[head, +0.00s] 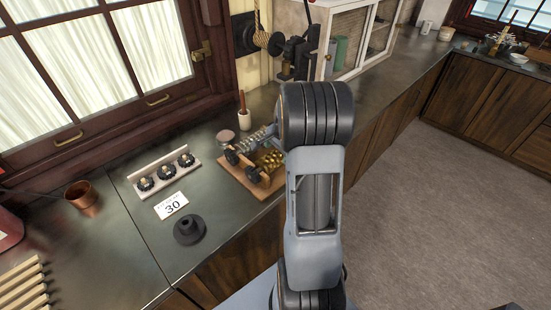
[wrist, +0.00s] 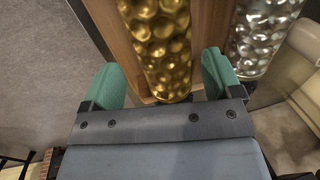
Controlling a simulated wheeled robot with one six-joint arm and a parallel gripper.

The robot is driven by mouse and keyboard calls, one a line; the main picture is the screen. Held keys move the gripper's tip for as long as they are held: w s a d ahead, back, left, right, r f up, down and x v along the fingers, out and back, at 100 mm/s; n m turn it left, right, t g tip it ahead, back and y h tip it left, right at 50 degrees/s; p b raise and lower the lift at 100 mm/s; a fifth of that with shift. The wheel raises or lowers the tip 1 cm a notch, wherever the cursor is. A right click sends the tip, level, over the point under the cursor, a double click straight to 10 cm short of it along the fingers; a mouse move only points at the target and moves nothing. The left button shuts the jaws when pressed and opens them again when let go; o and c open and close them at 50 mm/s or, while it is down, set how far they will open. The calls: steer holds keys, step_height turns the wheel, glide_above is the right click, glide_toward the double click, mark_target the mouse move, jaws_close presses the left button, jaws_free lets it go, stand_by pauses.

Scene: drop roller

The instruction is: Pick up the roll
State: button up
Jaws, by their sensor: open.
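A gold dimpled roll (wrist: 160,50) runs down the middle of the wrist view, and its near end shows between my fingertips. In the head view the gold roll (head: 270,161) lies over a wooden board, partly hidden by my arm. A silver dimpled roll (wrist: 266,30) is to its right in the wrist view, outside my fingers; it also shows in the head view (head: 250,141). My gripper (wrist: 160,80) is open, with one green fingertip on each side of the gold roll. Contact cannot be told. The head view hides my gripper behind my arm.
The wooden board (head: 233,172) sits on the dark counter (head: 130,245). A white rack (head: 165,172) with black knobs, a card marked 30 (head: 171,206), a black round piece (head: 189,229) and a copper cup (head: 83,196) stand left. A white cabinet (head: 345,40) stands behind.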

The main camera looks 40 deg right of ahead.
mark_target(276, 154)
steer(key=shift+w+a+f+p, duration=0.1)
steer(key=shift+w+f+p, duration=0.1)
steer(key=shift+f, duration=0.55)
steer(key=shift+w+a+f+p, duration=0.1)
steer(key=shift+w+f, duration=0.1)
steer(key=shift+f, duration=0.6)
steer(key=shift+w+f+p, duration=0.15)
steer(key=shift+w+f, duration=0.05)
steer(key=shift+f, duration=0.55)
jaws_close()
steer(key=shift+r, duration=0.15)
